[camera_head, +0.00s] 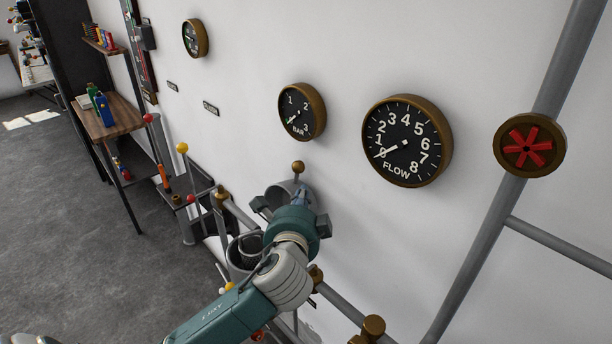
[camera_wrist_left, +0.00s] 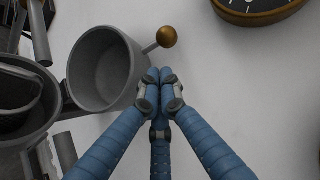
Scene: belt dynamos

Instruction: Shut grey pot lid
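The grey pot (camera_head: 235,268) stands by the wall, partly hidden by my left arm; its rim and dark inside show at the left of the left wrist view (camera_wrist_left: 50,105). Its grey lid (camera_head: 272,194) is a hollow cup swung open beside the pot, its open side facing the camera in the left wrist view (camera_wrist_left: 128,92). A brass ball knob (camera_head: 298,166) sticks out from the lid on a short rod. My left gripper (camera_head: 302,197) is beside the lid's rim on the wall side, blue fingertips together (camera_wrist_left: 160,76), with nothing visible between them. Contact with the lid is unclear. My right gripper is out of view.
A FLOW gauge (camera_head: 407,140), a BAR gauge (camera_head: 302,111) and a red valve wheel (camera_head: 530,146) are on the wall and pipe. A grey rail with brass fittings (camera_head: 373,327) runs below. Levers with coloured balls (camera_head: 182,148) stand left. Floor at left is clear.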

